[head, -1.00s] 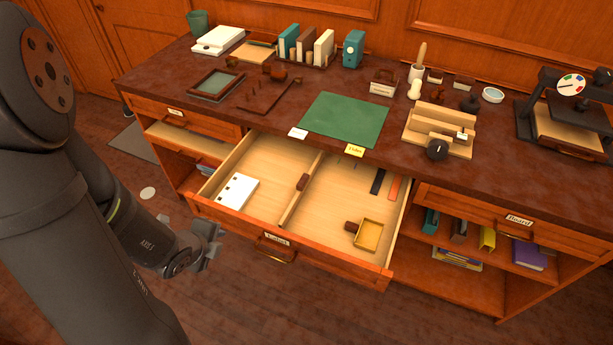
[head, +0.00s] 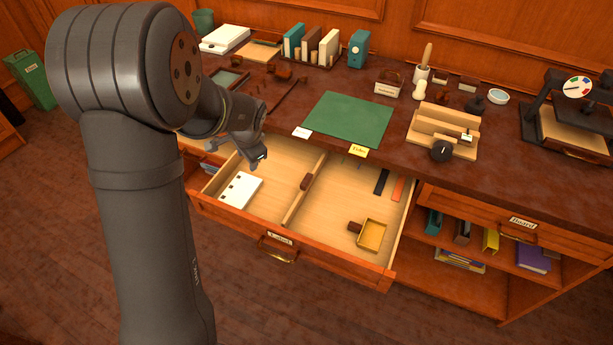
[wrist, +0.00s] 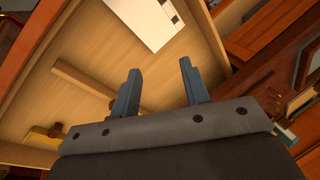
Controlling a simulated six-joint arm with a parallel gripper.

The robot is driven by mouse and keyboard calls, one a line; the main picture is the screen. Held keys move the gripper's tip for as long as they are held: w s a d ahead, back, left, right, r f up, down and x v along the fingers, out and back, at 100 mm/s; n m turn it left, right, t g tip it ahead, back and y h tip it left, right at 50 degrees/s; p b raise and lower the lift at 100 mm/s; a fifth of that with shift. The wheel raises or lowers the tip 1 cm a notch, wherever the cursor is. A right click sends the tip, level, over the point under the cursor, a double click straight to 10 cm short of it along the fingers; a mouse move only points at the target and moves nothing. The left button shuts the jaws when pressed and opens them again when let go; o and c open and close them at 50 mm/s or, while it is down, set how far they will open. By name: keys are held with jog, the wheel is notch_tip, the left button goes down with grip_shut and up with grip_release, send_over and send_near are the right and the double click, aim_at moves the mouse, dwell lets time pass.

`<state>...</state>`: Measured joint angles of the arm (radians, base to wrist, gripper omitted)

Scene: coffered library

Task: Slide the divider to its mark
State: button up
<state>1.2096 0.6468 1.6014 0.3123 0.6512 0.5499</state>
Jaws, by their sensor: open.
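The divider (head: 291,210) is a pale wooden strip standing across the open drawer (head: 335,268), with a dark brown grip (head: 307,181) on it. It splits the drawer into left and right compartments. My gripper (head: 256,160) is open and empty above the back of the left compartment, apart from the divider. Its two fingers (wrist: 160,88) show spread in the wrist view. A small dark tick (head: 360,167) shows near the drawer's back, right of the divider; I cannot tell whether it is the mark.
A white punched card block (head: 241,189) lies in the left compartment. The right compartment holds a yellow tray (head: 371,235), a dark strip (head: 381,182) and an orange strip (head: 398,189). The desk top with a green mat (head: 348,119) overhangs the drawer's back.

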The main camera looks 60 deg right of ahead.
aim_at(307, 179)
jog(key=s+d+r+n+g+y, duration=0.1)
jog(key=s+d+r+n+g, duration=0.2)
jog(key=s, duration=0.4)
jog(key=s+d+r+n+y, duration=0.1)
jog(key=s+d+r+n, duration=0.1)
jog(key=s+d+r, duration=0.35)
jog(key=f, duration=0.6)
jog(key=s+f, duration=0.1)
jog(key=f, duration=1.2)
jog(key=shift+s, duration=0.2)
grip_shut()
